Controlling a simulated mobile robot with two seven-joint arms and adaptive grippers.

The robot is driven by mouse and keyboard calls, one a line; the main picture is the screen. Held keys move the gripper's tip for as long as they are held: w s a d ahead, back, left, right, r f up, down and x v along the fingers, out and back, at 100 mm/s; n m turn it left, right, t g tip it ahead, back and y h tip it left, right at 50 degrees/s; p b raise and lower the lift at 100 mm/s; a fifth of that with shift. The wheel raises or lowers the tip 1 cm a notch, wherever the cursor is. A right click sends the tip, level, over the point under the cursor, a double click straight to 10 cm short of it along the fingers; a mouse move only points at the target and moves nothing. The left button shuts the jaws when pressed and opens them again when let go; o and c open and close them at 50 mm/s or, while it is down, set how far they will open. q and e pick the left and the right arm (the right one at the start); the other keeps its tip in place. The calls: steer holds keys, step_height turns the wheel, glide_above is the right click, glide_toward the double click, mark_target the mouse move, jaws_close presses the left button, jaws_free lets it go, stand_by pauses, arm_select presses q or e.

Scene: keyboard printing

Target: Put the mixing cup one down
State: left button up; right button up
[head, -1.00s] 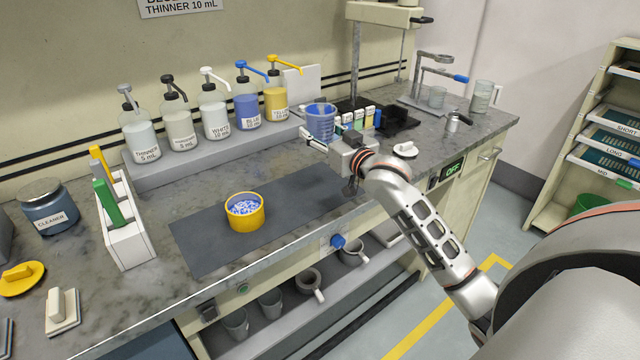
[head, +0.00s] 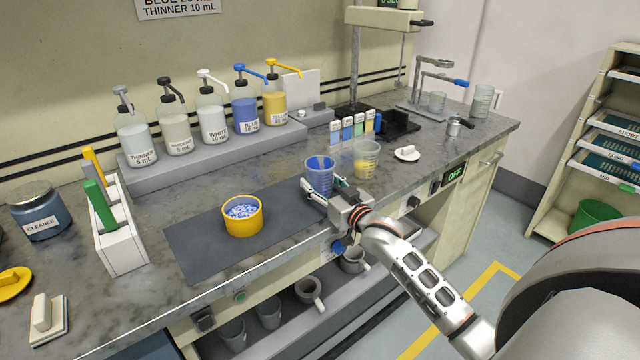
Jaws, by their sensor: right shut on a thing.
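A clear mixing cup with blue contents (head: 319,170) is upright over the right end of the dark mat (head: 200,250). My right gripper (head: 324,190) is shut on it, coming from the front right. The gripper partly hides the cup's lower part, and I cannot tell whether its base touches the mat. A second clear cup with yellow contents (head: 367,160) stands on the counter just right of the held cup. My left gripper is not in view.
A yellow tub of blue-white pieces (head: 243,222) stands on the mat, left of the held cup. Pump bottles (head: 212,120) line the shelf behind. Small colored bottles (head: 347,132) and a white lid-like piece (head: 407,153) are nearby. The mat between tub and cup is clear.

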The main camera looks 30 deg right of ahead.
steer(key=o, duration=1.6)
steer(key=shift+s+r, duration=0.1)
steer(key=s, duration=0.5)
steer(key=s+p, duration=0.1)
steer(key=s, duration=0.4)
steer(key=shift+s+a, duration=0.2)
steer(key=shift+s, duration=0.7)
